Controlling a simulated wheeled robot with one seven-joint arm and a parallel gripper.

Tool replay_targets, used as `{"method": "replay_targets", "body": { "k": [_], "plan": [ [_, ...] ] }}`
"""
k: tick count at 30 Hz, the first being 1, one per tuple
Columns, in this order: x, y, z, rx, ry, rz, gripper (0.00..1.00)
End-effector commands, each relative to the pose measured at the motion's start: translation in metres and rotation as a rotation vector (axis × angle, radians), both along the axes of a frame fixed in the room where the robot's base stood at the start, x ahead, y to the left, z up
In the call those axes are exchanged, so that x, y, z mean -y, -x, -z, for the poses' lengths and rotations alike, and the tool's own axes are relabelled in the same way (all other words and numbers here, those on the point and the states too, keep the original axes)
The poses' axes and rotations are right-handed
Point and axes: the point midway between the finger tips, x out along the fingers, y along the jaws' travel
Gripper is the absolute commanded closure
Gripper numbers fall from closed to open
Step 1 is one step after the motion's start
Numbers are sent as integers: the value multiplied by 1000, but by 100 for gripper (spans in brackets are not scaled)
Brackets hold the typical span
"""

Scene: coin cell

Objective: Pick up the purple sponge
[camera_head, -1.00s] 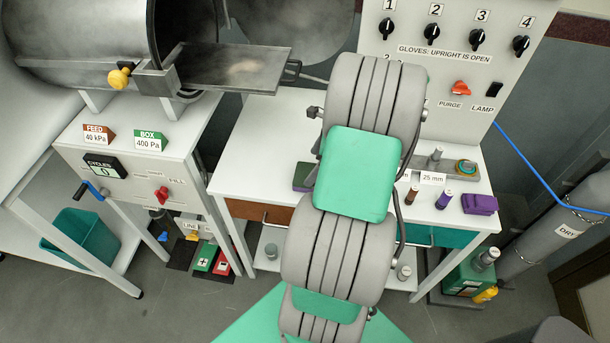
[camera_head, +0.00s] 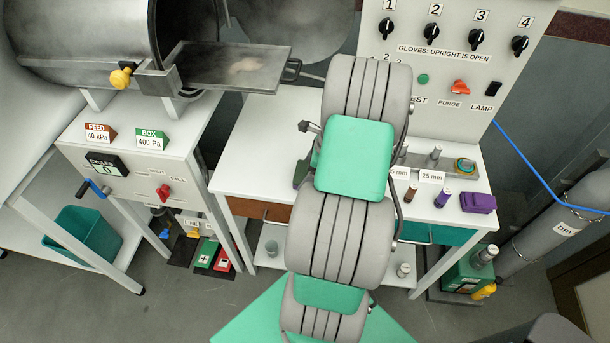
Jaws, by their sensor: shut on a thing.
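The purple sponge (camera_head: 478,203) lies on the right end of the white bench, beside a purple-banded vial. It is clear of my arm, with nothing touching it. My gripper (camera_head: 308,160) is mostly hidden behind my arm's grey and green links, left of the sponge across the bench. It is shut on a dark green block (camera_head: 300,174), which shows only in part at the arm's left edge and looks tilted. The fingertips themselves are hidden.
A brown-banded vial (camera_head: 411,194) and the purple-banded vial (camera_head: 443,198) stand left of the sponge. A 25 mm label (camera_head: 432,177) and metal fixtures are behind them. The switch panel (camera_head: 455,70) rises at the back. A blue hose (camera_head: 528,165) hangs at right.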

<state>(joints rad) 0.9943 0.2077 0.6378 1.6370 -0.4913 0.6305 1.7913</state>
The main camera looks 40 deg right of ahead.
Motion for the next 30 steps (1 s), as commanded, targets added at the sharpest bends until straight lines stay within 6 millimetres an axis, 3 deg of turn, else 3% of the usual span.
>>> {"method": "replay_targets", "body": {
  "k": [6,16,21,26,30],
  "plan": [
    [0,0,0,0,0,0,52],
    [0,0,-5,1,1,-1,52],
    [1,-1,-28,3,4,0,52],
    [-4,31,-69,3,6,5,52],
    [-13,71,-99,1,3,8,52]
  ]
}}
